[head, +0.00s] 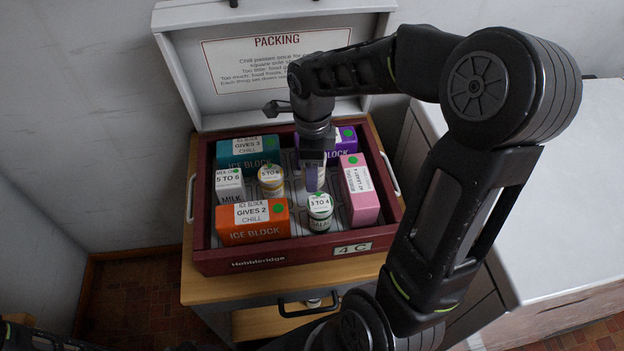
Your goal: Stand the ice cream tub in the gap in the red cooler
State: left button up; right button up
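The red cooler (205,262) stands open with several packages inside. My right gripper (314,180) points down into it, between the small yellow-banded jar and the pink carton (365,208). A narrow lavender and white thing shows at its fingertips; I cannot tell whether it is held. No package can be surely read as the ice cream tub; the pink carton's label is turned sideways. Bare grey ribbed floor shows in places around the gripper. The gripper hides part of the cooler's middle and the purple block (343,142) behind. My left gripper is out of view.
Inside the cooler are a teal ice block (240,154), an orange ice block (252,233), a milk carton (229,187), a yellow-banded jar (271,182) and a white-lidded jar (320,213). The raised lid (180,70) stands behind. A white counter (560,200) is right.

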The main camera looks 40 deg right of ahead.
jog(key=shift+f, duration=1.9)
jog(key=o, duration=1.5)
jog(key=shift+f+b, duration=0.1)
jog(key=shift+b, duration=0.2)
notch_tip(320, 180, up, 12)
jog(key=shift+r+p, duration=0.15)
jog(key=shift+p, duration=0.5)
